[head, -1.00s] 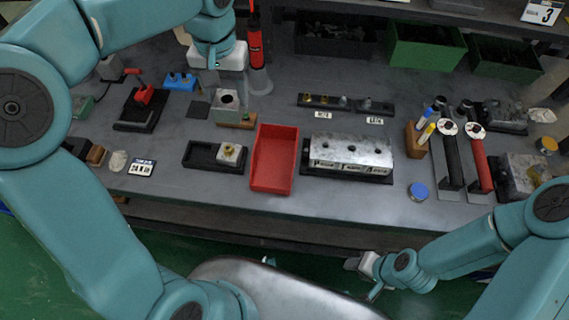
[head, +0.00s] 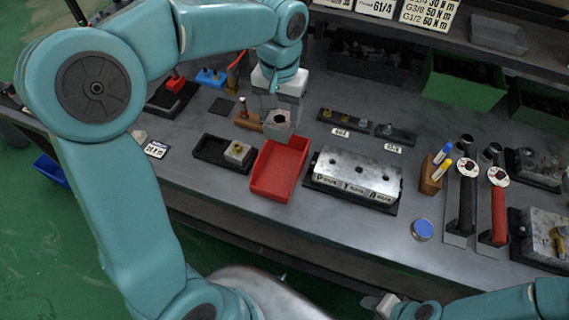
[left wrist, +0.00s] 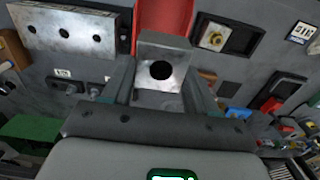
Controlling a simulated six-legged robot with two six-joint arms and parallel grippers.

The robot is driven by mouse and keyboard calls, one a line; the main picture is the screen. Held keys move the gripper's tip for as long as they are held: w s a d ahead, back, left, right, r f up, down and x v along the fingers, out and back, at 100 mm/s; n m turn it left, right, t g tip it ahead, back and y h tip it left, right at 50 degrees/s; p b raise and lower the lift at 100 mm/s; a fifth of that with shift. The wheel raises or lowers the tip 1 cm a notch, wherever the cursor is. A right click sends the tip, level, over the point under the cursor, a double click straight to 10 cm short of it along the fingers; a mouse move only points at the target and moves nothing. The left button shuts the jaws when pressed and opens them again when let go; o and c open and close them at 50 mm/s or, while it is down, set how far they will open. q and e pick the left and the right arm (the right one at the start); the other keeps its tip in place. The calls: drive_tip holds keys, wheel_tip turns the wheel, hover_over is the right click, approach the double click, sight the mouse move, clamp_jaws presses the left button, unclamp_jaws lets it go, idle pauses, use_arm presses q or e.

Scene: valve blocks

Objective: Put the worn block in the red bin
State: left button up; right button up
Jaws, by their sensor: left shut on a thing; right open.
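My left gripper (head: 281,102) is shut on a grey metal block (head: 277,123) with a dark round hole on top. It holds the block at the back end of the red bin (head: 272,186); in this view the block overlaps the bin's far edge. The left wrist view shows the block (left wrist: 162,48) between the two fingers, with the red bin (left wrist: 178,12) just beyond it. I cannot tell the block's exact height. My right gripper (head: 373,301) is open at the bottom edge, away from the bench, only partly in view.
A black tray (head: 206,149) left of the bin holds another block with a brass fitting (head: 238,151). A long metal valve block (head: 357,174) stands close to the bin's right. A rack of fittings (head: 350,120) is behind. Bare bench lies in front of the bin.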

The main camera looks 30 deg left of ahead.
sight(280, 122)
use_arm(q)
wheel_tip(280, 122, down, 17)
drive_tip(key=shift+a+r, duration=0.1)
drive_tip(key=shift+r, duration=0.1)
drive_tip(key=o, duration=1)
drive_tip(key=shift+f+b, duration=0.1)
drive_tip(key=shift+b, duration=0.2)
drive_tip(key=shift+o, duration=0.2)
wheel_tip(280, 122, up, 12)
drive_tip(key=shift+r+p, duration=0.2)
drive_tip(key=shift+p, duration=0.1)
